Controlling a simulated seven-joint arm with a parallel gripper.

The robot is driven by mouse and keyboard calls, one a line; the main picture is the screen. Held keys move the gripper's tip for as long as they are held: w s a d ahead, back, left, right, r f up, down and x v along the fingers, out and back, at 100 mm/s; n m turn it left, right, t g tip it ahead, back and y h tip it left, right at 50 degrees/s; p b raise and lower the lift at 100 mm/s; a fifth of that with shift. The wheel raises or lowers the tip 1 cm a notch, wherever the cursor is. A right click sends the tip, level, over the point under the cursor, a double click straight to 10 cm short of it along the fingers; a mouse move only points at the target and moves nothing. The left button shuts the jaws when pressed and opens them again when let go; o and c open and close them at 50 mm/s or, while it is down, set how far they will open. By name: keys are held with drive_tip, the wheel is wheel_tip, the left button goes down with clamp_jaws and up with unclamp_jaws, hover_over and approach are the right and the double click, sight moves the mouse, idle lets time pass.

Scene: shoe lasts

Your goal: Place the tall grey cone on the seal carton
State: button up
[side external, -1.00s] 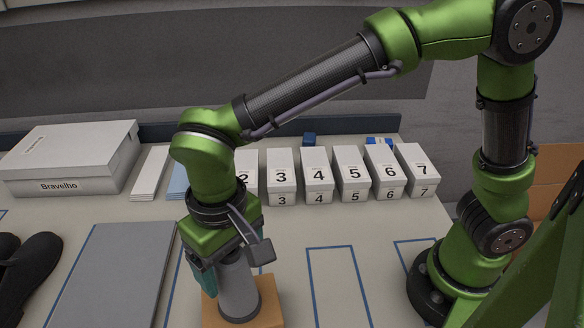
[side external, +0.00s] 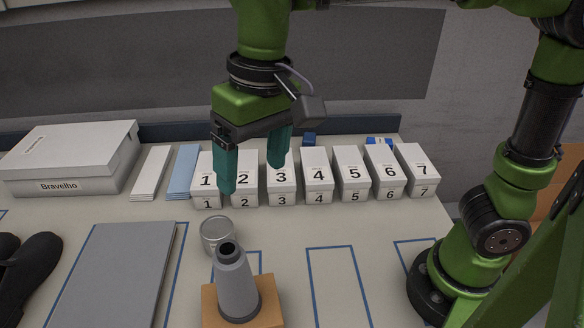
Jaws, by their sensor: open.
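The tall grey cone (side external: 238,289) stands upright on a tan-orange block-shaped carton (side external: 268,312) at the bottom of the side view. The cone has a dark round top and a flared base. The carton's lower part is cut off by the frame edge, and no seal mark shows on it. I cannot tell for certain that it is the seal carton. My gripper (side external: 251,178) is open and empty, its teal fingers pointing down. It hangs above and apart from the cone, in front of boxes 1 to 3 in the picture.
An open metal tin (side external: 217,236) stands just behind the cone. Several numbered white boxes (side external: 352,174) line the back. A shoe box (side external: 70,160), a grey board (side external: 115,275) and dark shoes (side external: 30,272) are at left. A blue-outlined area (side external: 338,285) at right is clear.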

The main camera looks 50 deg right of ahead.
drive_tip(key=s+d+f+m+t, duration=0.1)
drive_tip(key=s+d+f+t, duration=0.1)
drive_tip(key=d, duration=0.7)
drive_tip(key=s+d+f+m+t+y, duration=0.1)
drive_tip(key=d+t, duration=0.3)
drive_tip(key=d, duration=0.6)
drive_tip(key=shift+s+d+f+m, duration=0.2)
drive_tip(key=shift+s+f+m, duration=0.5)
drive_tip(key=shift+s+f, duration=0.15)
